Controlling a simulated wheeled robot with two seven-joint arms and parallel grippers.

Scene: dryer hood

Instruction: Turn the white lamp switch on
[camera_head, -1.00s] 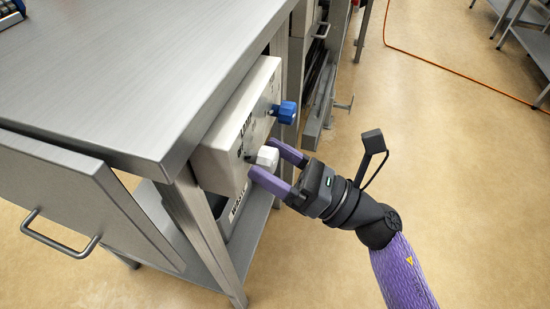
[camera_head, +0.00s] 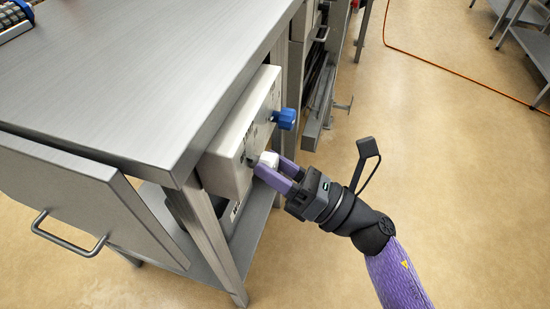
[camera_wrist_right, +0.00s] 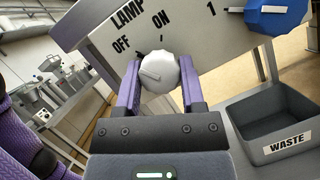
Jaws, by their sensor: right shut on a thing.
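The white lamp switch (camera_head: 268,159) is a knob on the front of a pale control box (camera_head: 232,150) under the steel table top. In the right wrist view the white knob (camera_wrist_right: 160,73) sits below the words LAMP, OFF and ON on the panel (camera_wrist_right: 185,30). Its raised ridge is tilted; which label it points to is hard to tell. My right gripper (camera_head: 279,172) has its purple fingers on both sides of the knob, shut on it. In the wrist view the fingers (camera_wrist_right: 162,85) flank the knob. My left gripper is not in view.
A blue knob (camera_head: 284,118) sticks out of the same box, farther back. A grey bin marked WASTE (camera_wrist_right: 275,125) stands below the panel.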

